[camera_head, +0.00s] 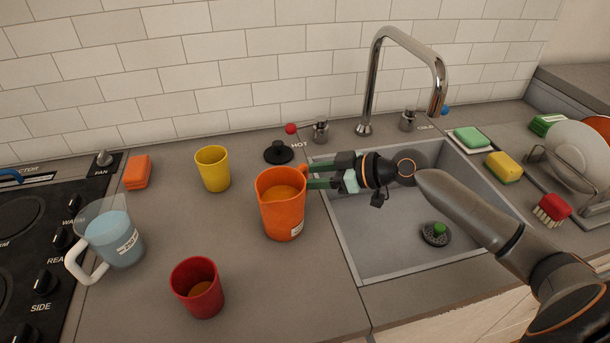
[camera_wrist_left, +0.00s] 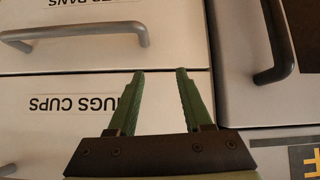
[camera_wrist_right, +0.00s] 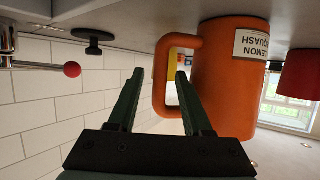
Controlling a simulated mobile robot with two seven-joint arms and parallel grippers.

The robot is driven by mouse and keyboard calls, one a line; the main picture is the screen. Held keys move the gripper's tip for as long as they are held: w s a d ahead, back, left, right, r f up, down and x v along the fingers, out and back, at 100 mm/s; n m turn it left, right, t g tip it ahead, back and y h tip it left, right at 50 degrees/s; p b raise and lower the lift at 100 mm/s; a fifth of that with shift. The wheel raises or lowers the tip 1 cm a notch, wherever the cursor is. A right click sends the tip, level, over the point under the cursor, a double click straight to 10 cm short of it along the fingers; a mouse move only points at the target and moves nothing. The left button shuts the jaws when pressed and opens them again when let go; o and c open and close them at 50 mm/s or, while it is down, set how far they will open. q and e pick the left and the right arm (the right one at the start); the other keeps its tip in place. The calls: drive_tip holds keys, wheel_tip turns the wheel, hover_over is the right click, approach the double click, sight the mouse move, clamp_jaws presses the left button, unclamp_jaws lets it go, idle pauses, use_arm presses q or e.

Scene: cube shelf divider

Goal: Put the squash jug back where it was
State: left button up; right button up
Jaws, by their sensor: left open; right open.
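The orange squash jug (camera_head: 282,208) stands upright on the counter just left of the sink, with orange liquid inside. In the right wrist view the jug (camera_wrist_right: 225,85) shows a "LEMON SQUASH" label and its handle (camera_wrist_right: 162,75). My right gripper (camera_head: 312,177) reaches over the sink from the right, with its fingertips at the jug's handle side. In its wrist view the right gripper (camera_wrist_right: 160,75) is open, with the handle's loop between or just beyond its fingertips; I cannot tell which. My left gripper (camera_wrist_left: 160,72) is open and empty in front of closed drawers (camera_wrist_left: 70,95).
The sink (camera_head: 375,255), tap (camera_head: 368,90) and black plug (camera_head: 279,152) are nearby. The counter between the cups is clear.

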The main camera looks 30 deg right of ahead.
drive_tip(key=shift+r, duration=0.25)
drive_tip(key=shift+s+d+f, duration=0.1)
drive_tip(key=shift+s+d, duration=0.15)
drive_tip(key=shift+d, duration=0.05)
drive_tip(key=b+v, duration=0.1)
drive_tip(key=v, duration=1)
drive_tip(key=shift+r, duration=0.25)
idle(1.4)
